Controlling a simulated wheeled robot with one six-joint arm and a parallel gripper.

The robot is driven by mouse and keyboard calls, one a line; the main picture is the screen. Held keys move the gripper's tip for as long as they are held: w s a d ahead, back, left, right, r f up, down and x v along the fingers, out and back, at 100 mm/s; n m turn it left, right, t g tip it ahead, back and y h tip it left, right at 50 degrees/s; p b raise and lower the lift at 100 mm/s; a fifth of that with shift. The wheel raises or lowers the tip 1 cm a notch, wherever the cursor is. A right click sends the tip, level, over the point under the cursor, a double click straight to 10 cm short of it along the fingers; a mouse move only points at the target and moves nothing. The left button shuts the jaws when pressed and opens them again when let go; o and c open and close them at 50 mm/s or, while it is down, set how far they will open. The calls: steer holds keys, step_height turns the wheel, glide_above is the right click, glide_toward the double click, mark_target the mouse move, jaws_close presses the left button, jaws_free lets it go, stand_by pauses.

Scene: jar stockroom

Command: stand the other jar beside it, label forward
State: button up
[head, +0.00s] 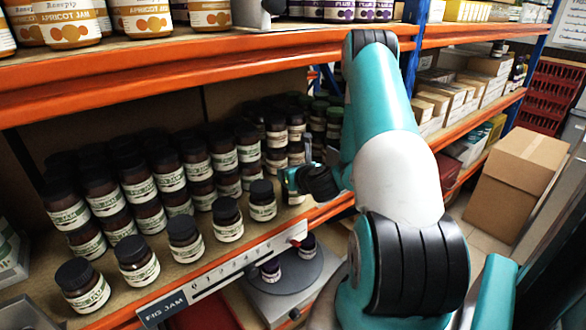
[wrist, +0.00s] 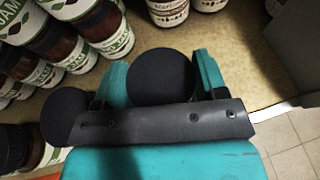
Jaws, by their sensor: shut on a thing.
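My gripper (wrist: 160,72) is shut on a jar with a black lid (wrist: 160,80), one teal finger on each side of it. In the head view my gripper (head: 297,180) is at the shelf's front edge, at the right end of the front row. The held jar is mostly hidden there, and its label's facing cannot be told. The nearest front-row fig jam jar (head: 262,201) stands upright just left of my gripper, its pale label facing the front. A black lid (wrist: 66,115) also shows close outside the left finger in the wrist view.
Packed rows of fig jam jars (head: 139,186) stand behind, to the left. A numbered shelf strip (head: 235,266) runs along the front edge. Below it, two jars stand on a round grey plate (head: 290,277). An orange beam (head: 200,80) crosses above. Cardboard boxes (head: 515,180) are at right.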

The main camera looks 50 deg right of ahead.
steer(key=shift+f, duration=0.25)
stand_by(0.8)
steer(key=o, duration=1.5)
steer(key=shift+o, duration=0.2)
